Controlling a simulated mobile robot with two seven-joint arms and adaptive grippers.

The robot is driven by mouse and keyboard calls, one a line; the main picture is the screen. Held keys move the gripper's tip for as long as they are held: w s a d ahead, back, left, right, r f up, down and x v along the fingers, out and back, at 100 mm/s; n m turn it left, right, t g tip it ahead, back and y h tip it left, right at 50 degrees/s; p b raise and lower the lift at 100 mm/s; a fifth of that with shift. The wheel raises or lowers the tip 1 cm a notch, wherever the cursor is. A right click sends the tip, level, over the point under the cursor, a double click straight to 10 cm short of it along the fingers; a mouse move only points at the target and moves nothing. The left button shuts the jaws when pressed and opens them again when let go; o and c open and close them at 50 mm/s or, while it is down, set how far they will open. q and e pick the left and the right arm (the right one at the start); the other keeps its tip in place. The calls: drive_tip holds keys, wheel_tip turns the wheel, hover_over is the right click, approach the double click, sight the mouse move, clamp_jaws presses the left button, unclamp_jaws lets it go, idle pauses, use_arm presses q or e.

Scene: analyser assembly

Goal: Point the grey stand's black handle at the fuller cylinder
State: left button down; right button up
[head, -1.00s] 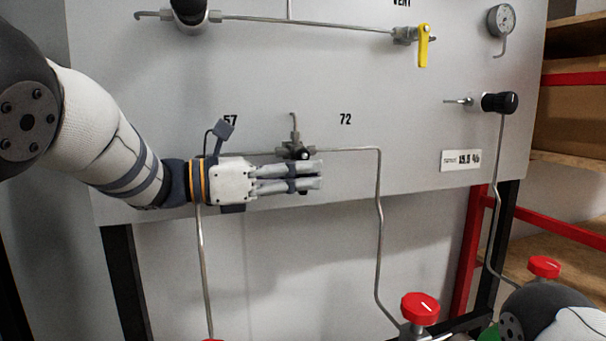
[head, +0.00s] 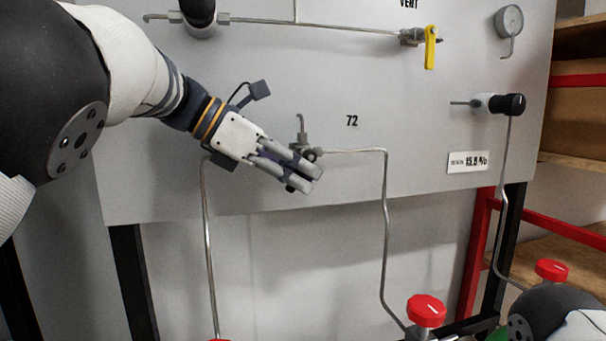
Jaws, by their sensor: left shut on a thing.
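The grey panel (head: 430,140) stands upright before me. A small metal valve (head: 305,151) sits on its pipe line, left of the printed 72. My left gripper (head: 308,178) is shut at this valve, fingers slanting down to the right. The black handle is mostly hidden between the fingers; a dark bit (head: 291,188) shows just below them. Which way the handle points cannot be told clearly. The 57 label is hidden behind my gripper. The cylinders themselves are not clearly in view; a red knob (head: 426,310) shows at the bottom. My right gripper is not in view.
A yellow lever (head: 430,47) and a round gauge (head: 509,20) are at the top right. A black knob (head: 512,104) sits below them. Bent pipes (head: 386,230) run down from the panel. Part of my right arm shows at bottom right. Shelves stand at right.

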use_arm(q)
drive_tip(key=shift+y, duration=0.3)
drive_tip(key=c, duration=1.7)
unclamp_jaws()
